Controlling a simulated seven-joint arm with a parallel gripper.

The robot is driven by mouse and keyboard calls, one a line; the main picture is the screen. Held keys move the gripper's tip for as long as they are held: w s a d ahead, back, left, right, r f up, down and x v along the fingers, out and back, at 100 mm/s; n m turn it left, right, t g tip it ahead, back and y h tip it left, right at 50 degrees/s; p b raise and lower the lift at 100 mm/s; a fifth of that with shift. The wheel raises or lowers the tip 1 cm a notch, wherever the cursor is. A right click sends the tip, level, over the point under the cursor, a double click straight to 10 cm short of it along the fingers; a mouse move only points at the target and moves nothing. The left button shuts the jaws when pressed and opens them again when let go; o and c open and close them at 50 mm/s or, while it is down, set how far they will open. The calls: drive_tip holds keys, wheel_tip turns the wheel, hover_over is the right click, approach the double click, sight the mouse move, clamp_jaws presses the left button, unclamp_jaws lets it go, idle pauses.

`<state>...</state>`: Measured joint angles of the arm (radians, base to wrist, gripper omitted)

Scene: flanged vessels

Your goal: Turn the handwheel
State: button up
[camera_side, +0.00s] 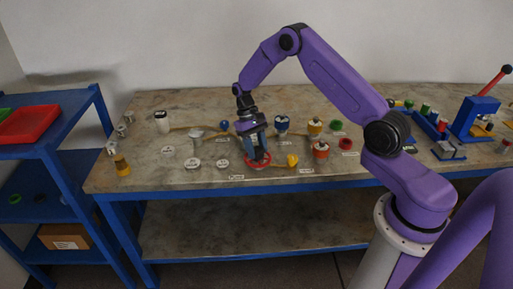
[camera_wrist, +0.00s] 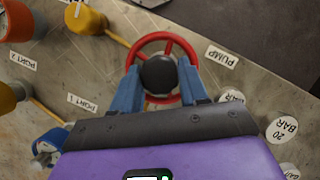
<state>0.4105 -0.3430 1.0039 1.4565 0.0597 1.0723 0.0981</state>
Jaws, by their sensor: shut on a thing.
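The handwheel (camera_wrist: 165,38) is a red ring with a dark round hub and spokes. In the wrist view my gripper (camera_wrist: 160,85) has its two blue fingers on either side of the dark hub, within the ring. It is shut on the handwheel. In the side view my gripper (camera_side: 259,160) points down onto the red handwheel (camera_side: 250,164) near the front of the bench. The arm covers part of the wheel there, and the fingertip contact is hard to see.
A yellow handle (camera_side: 292,160) lies just right of the wheel. Capped vessels (camera_side: 320,150) stand behind and to the right. A PUMP label (camera_wrist: 222,56) lies beside the wheel. The bench's front-left area is mostly clear.

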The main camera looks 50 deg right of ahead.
drive_tip(key=m, duration=0.2)
drive_tip(key=m+y, duration=0.1)
drive_tip(key=m, duration=0.1)
drive_tip(key=shift+d+m+t+y, duration=0.15)
drive_tip(key=shift+m+t+y, duration=0.15)
drive_tip(key=shift+t, duration=0.1)
drive_tip(key=m+t+y, duration=0.1)
drive_tip(key=m, duration=0.3)
drive_tip(key=shift+s+d+m, duration=0.1)
drive_tip(key=shift+m, duration=0.2)
drive_tip(key=o, duration=1.1)
drive_tip(key=shift+c, duration=0.2)
drive_tip(key=shift+r, duration=0.1)
drive_tip(key=v, duration=1.7)
drive_tip(key=shift+s+d, duration=0.25)
drive_tip(key=shift+d, duration=0.05)
drive_tip(key=shift+r, duration=0.15)
